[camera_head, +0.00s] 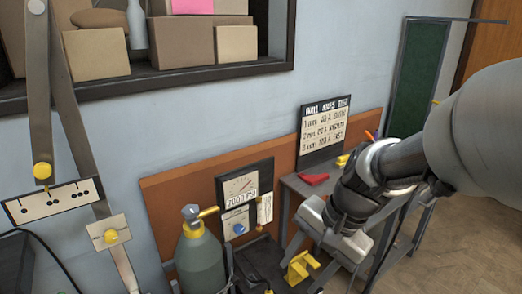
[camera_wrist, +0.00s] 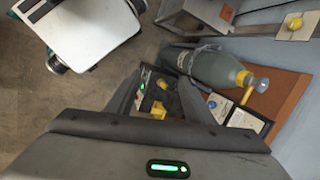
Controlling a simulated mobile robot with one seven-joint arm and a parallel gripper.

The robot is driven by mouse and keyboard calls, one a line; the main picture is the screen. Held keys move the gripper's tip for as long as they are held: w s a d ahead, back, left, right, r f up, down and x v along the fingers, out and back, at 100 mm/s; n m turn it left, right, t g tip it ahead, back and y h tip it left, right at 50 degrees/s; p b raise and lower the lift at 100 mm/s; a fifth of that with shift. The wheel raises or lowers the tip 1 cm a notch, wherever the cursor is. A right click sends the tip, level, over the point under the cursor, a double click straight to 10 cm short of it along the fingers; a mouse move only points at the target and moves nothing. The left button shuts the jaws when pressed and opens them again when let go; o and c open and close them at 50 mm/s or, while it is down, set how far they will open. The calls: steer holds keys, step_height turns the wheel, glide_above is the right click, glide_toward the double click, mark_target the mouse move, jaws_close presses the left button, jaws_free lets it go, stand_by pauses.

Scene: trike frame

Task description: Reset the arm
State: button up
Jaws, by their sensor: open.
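My gripper (camera_wrist: 157,92) is open, its two dark fingers spread apart in the wrist view. I see nothing held between them; a dark unit with yellow parts (camera_wrist: 158,110) shows beyond the fingers. In the head view my arm comes in from the right, bent at the elbow. My gripper (camera_head: 335,236) hangs low there, in front of the small grey table, and its fingertips are hard to make out.
A green gas cylinder (camera_head: 200,258) with a yellow valve stands left of my gripper, beside a pressure gauge panel (camera_head: 245,200). A yellow bracket (camera_head: 300,267) is just below my gripper. The grey table (camera_head: 310,188) bears a red part (camera_head: 314,179). A shelf with boxes (camera_head: 185,42) is upper left.

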steer(key=s+d+r+n+t+h, duration=0.2)
steer(key=s+d+r+n, duration=0.1)
steer(key=r+n, duration=0.15)
steer(key=s+d+r+n+t+h, duration=0.1)
steer(key=s+d+r+n+t, duration=0.1)
steer(key=s+r+n+t, duration=0.3)
step_height(320, 180, up, 14)
steer(key=w+m+g+p, duration=0.1)
steer(key=g+p, duration=0.1)
steer(key=p, duration=1.1)
steer(key=shift+w+d+g+h+p, duration=0.15)
steer(key=shift+d+g+h+p, duration=0.05)
steer(key=shift+g+h+p, duration=0.1)
